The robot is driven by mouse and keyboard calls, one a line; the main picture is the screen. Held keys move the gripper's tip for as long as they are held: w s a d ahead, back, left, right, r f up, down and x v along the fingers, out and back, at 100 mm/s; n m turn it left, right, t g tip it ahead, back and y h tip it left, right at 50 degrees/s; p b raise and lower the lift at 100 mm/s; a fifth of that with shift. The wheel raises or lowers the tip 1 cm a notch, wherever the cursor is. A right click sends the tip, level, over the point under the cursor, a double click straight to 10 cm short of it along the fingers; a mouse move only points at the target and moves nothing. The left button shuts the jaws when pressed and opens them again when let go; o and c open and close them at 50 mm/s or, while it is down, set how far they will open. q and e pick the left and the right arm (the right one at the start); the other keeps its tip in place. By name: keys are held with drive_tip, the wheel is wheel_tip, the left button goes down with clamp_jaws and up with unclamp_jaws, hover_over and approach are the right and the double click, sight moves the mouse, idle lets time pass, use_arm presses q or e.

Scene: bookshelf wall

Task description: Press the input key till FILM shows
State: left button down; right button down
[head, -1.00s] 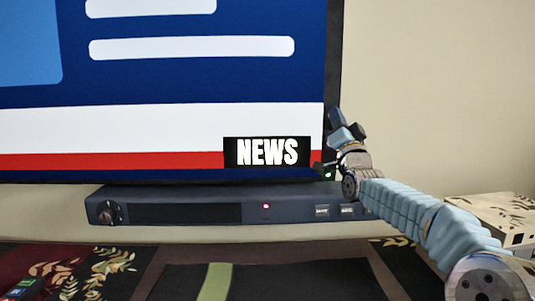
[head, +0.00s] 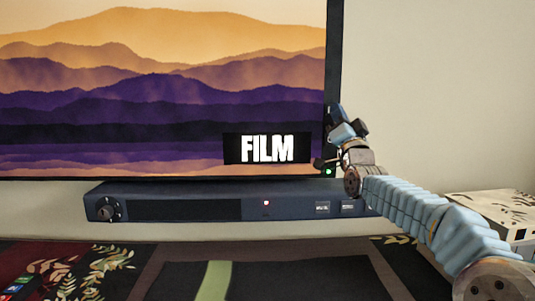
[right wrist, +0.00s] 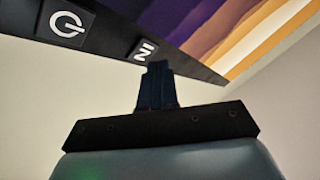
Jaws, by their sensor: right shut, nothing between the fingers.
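The screen (head: 150,95) shows a mountain picture with the word FILM in a black label (head: 272,149) at its lower right. My right gripper (head: 322,163) is at the screen's lower right edge. In the right wrist view my right gripper (right wrist: 157,70) is shut and empty, its fingertips just below the input key (right wrist: 143,50), whose lettering is partly cut off. I cannot tell whether they touch it. The key with a power symbol (right wrist: 67,24) is to its left. My left gripper is not in view.
A dark box (head: 185,208) with a dial, a red light and small keys sits below the screen. A pale patterned box (head: 492,207) stands at the right. The wall right of the screen is bare.

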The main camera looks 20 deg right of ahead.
drive_tip(key=s+b, duration=0.2)
drive_tip(key=s, duration=0.1)
drive_tip(key=s+a+b, duration=0.1)
drive_tip(key=s+b, duration=0.1)
drive_tip(key=b, duration=0.1)
drive_tip(key=shift+s+a+b, duration=0.2)
drive_tip(key=shift+s+b, duration=0.1)
drive_tip(key=shift+s, duration=0.1)
